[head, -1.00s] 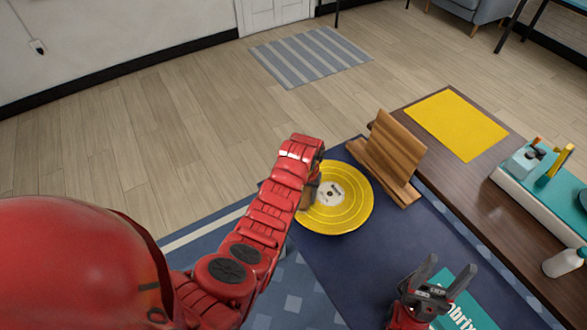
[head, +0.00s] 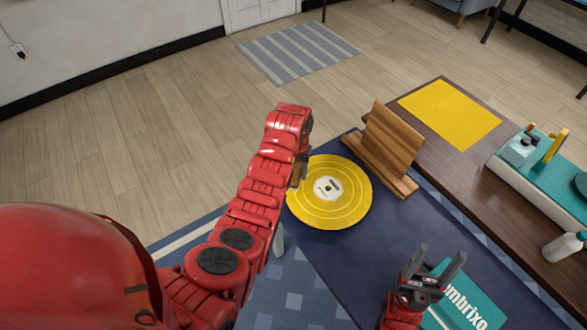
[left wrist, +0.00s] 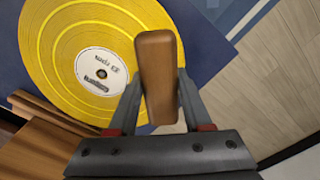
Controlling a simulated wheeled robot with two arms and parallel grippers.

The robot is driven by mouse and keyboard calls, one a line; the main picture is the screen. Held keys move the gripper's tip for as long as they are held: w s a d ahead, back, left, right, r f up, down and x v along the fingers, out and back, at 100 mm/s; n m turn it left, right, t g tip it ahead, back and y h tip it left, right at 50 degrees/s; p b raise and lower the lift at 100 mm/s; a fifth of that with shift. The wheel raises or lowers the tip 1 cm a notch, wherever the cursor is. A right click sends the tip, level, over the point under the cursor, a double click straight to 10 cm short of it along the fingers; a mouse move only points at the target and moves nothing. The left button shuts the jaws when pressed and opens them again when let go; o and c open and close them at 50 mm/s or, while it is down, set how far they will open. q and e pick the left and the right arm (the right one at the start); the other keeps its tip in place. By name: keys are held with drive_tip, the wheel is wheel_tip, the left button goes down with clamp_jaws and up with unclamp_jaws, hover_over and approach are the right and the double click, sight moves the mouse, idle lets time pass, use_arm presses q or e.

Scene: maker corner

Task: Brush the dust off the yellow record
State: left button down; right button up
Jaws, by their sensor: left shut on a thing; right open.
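The yellow record (head: 345,210) lies flat on the dark blue mat, its white label showing; it also fills the upper left of the left wrist view (left wrist: 45,55). I cannot make out dust on it. My left gripper (head: 298,174) is at the record's left edge, mostly hidden behind its own wrist. In the left wrist view the left gripper (left wrist: 160,100) is shut on a brown wooden brush (left wrist: 158,70). The brush's underside is hidden, so I cannot tell if it touches the record. My right gripper (head: 435,262) is open and empty near the front right.
A wooden stand (head: 390,145) is just behind and right of the record. A teal printed sleeve (head: 470,300) lies by my right gripper. A yellow sheet (head: 450,112), a teal-topped tray (head: 510,180) and a white bottle (head: 562,246) are on the brown table.

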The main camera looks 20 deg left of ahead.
use_arm(q)
drive_tip(key=shift+w+a+r, duration=0.1)
drive_tip(key=shift+w+r, duration=0.05)
drive_tip(key=shift+r, duration=1.4)
